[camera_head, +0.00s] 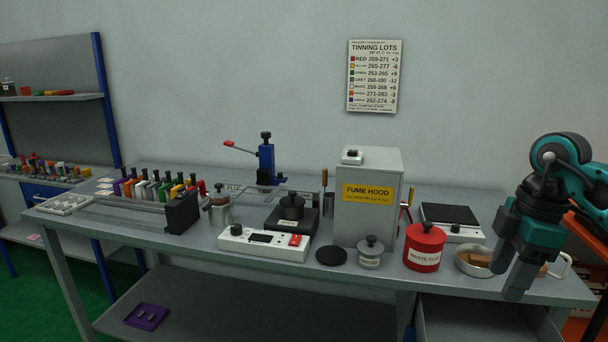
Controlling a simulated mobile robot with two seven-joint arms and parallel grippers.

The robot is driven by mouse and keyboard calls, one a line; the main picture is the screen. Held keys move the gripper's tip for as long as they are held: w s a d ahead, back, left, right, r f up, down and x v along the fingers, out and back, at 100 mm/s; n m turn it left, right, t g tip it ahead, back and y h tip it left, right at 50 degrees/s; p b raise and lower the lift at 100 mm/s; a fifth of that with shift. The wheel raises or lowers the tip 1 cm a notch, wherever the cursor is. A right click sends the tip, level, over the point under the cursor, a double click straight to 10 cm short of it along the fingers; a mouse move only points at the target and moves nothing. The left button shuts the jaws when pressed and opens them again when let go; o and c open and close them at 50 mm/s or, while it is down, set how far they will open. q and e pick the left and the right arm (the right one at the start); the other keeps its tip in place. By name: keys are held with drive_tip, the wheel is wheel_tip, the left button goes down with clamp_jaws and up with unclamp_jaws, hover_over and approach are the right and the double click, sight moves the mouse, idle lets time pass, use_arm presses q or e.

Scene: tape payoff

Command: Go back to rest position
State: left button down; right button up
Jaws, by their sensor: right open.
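My right gripper (506,271) comes in from the right edge in the head view. It is open, points down and shows nothing between its fingers. It hangs over the right end of the grey workbench (330,284), in front of a small round dish (466,262) with a brown block in it. It partly hides a white mug-like item (562,268) there. I cannot tell how high above the bench the fingertips are. My left gripper is not in view.
A red waste flux can (424,250) stands left of the right gripper. A fume hood (367,215), a white control box (262,245) and a rack of coloured-handled tools (150,205) stand farther left. A scale (450,218) sits behind the dish. The bench's front strip is mostly clear.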

drive_tip(key=s+a+f+n+t+y, duration=0.2)
drive_tip(key=s+a+n+y, duration=0.1)
drive_tip(key=a+y, duration=0.8)
drive_tip(key=s+a+f+n+t+y, duration=0.25)
drive_tip(key=a+y, duration=0.45)
drive_tip(key=a, duration=0.8)
drive_tip(key=d+f+m+t+h, duration=0.7)
drive_tip(key=f+m+t+h, duration=0.4)
drive_tip(key=m, duration=0.3)
drive_tip(key=s+d+f+m+g+h, duration=0.2)
drive_tip(key=s+f+h, duration=0.1)
drive_tip(key=s+f, duration=0.3)
drive_tip(key=s+d+f+m+g+h, duration=0.2)
drive_tip(key=s+f, duration=0.4)
drive_tip(key=f, duration=0.4)
drive_tip(key=shift+s+d+g+h, duration=0.25)
drive_tip(key=shift+g+h, duration=0.3)
drive_tip(key=shift+h, duration=0.15)
drive_tip(key=shift+w+d+r, duration=0.1)
drive_tip(key=shift+r, duration=0.05)
